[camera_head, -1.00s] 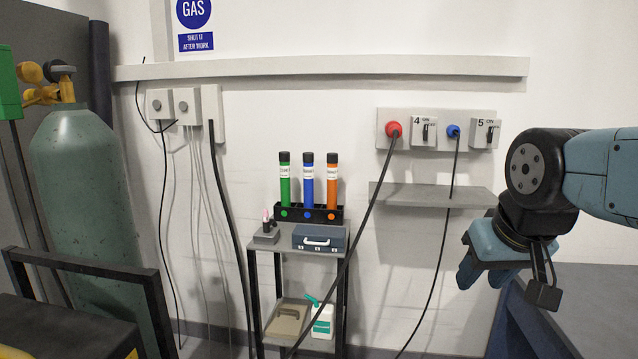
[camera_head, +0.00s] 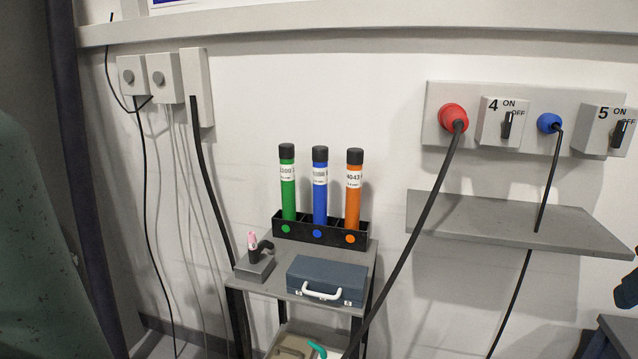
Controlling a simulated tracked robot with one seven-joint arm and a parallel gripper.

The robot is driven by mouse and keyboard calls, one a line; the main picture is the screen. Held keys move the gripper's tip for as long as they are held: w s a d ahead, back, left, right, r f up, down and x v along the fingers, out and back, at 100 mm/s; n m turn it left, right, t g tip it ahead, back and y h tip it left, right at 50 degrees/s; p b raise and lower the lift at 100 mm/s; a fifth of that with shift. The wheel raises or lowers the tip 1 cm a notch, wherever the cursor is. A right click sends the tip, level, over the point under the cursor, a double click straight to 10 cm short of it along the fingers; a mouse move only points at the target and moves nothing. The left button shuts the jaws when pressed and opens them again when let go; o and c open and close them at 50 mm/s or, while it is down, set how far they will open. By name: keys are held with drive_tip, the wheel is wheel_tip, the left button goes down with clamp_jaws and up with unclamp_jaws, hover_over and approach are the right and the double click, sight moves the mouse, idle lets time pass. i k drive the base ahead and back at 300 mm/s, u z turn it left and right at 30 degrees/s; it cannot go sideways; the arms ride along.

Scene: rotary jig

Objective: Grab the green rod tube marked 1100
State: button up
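The green rod tube (camera_head: 288,191) stands upright with a black cap in the left slot of a black holder (camera_head: 335,238). Its white label carries a number that is too small to read surely. A blue tube (camera_head: 320,196) stands in the middle slot and an orange tube (camera_head: 353,204), labelled 4043, in the right slot. Only a dark blue sliver, apparently my gripper (camera_head: 626,291), shows at the right edge, far from the tubes. Its fingers cannot be made out.
The holder is at the back of a grey shelf stand (camera_head: 262,290). A blue case (camera_head: 327,280) and a small stand with a pink-tipped item (camera_head: 254,263) are in front. A black cable (camera_head: 418,225) hangs right of the tubes. A wall shelf (camera_head: 500,222) juts out further right.

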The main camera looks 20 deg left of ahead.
sight(286, 150)
drive_tip(key=u, duration=0.45)
drive_tip(key=i, duration=1)
drive_tip(key=u, duration=0.85)
drive_tip(key=k, duration=0.85)
drive_tip(key=u, duration=0.15)
drive_tip(key=i, duration=0.9)
drive_tip(key=z, duration=0.1)
